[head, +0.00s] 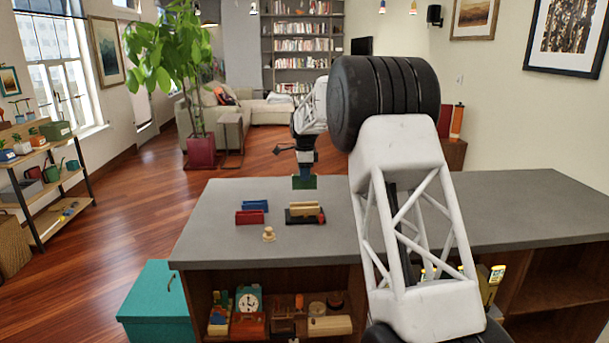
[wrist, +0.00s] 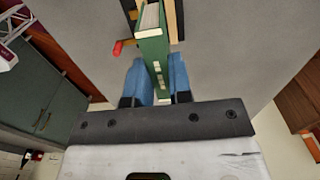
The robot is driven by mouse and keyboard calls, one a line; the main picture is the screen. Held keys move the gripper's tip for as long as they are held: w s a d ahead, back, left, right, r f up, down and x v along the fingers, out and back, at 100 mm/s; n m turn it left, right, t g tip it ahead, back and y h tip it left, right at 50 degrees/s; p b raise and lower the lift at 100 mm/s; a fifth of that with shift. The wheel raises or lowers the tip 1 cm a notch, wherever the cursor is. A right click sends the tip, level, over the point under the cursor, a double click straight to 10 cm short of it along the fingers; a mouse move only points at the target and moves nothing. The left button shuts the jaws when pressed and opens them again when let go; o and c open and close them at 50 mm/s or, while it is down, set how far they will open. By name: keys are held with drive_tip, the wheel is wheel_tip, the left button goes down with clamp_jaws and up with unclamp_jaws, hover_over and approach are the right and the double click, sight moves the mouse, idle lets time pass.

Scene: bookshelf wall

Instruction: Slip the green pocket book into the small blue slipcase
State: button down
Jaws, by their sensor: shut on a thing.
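The green pocket book (head: 304,183) hangs from the blue fingers of my gripper (head: 303,172), above the counter. In the wrist view the book (wrist: 153,52) stands on edge between the two blue fingers (wrist: 159,78), which are shut on it, with its pale page edges showing at the far end. The small blue slipcase (head: 254,205) lies on the counter to the left of and below the book in the head view. The slipcase does not show in the wrist view, and its opening is not clear.
A red case (head: 250,217) lies just in front of the blue one. A wooden holder (head: 304,207) with a black base and red part stands below the book; its red part also shows in the wrist view. A wooden knob (head: 269,235) stands nearby. The grey counter (head: 205,225) is clear at left.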

drive_tip(key=w+a+f, duration=0.2)
drive_tip(key=a, duration=0.7)
drive_tip(key=w+a+f, duration=0.2)
drive_tip(key=a+f, duration=0.1)
drive_tip(key=a, duration=0.7)
drive_tip(key=shift+w, duration=0.2)
drive_tip(key=shift+a, duration=0.1)
drive_tip(key=shift+f, duration=0.6)
drive_tip(key=shift+f, duration=2.45)
idle(1.5)
drive_tip(key=c, duration=0.6)
unclamp_jaws()
drive_tip(key=shift+o, duration=0.2)
